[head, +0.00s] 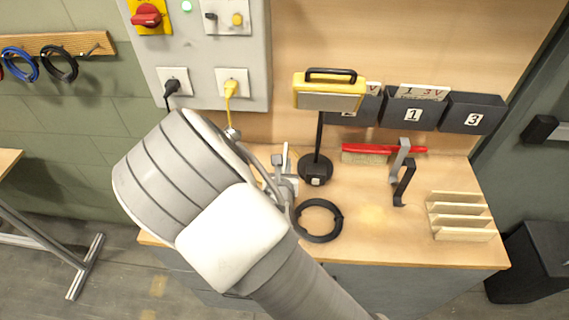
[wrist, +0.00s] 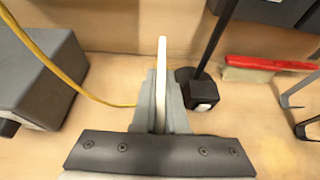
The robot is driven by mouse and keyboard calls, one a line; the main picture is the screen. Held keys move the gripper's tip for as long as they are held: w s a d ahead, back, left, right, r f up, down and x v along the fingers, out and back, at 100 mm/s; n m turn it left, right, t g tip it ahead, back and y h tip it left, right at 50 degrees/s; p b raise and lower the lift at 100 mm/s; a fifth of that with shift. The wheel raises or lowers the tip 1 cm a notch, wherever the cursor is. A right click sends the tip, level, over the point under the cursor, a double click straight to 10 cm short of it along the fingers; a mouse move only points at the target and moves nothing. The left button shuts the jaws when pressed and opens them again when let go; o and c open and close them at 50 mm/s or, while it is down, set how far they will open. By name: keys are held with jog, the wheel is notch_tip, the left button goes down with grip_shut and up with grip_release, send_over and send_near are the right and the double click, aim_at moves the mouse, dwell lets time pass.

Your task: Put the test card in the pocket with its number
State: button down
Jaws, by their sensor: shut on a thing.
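My gripper (head: 283,182) is shut on a thin white test card (wrist: 162,70), which stands edge-on between the fingers in the wrist view. Its number does not show. In the head view the card (head: 285,155) is a narrow white strip above the bench, left of the lamp. Dark pockets hang on the back panel: one labelled 1 (head: 413,114), one labelled 3 (head: 473,115), and a left one (head: 367,110) partly hidden by the lamp head. Another card top (head: 373,88) shows at the left pocket.
A yellow work lamp (head: 330,92) on a black stand (head: 316,170) stands between my gripper and the pockets. A black cable ring (head: 318,220), a red brush (head: 385,149), hooked brackets (head: 403,183) and a wooden rack (head: 460,215) are on the bench. A yellow cable (wrist: 60,62) hangs left.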

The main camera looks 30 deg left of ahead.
jog(key=shift+f, duration=0.2)
jog(key=c, duration=0.9)
grip_release()
jog(key=shift+c, duration=0.2)
jog(key=shift+r, duration=0.2)
jog(key=v, duration=1.2)
jog(key=shift+b, duration=0.35)
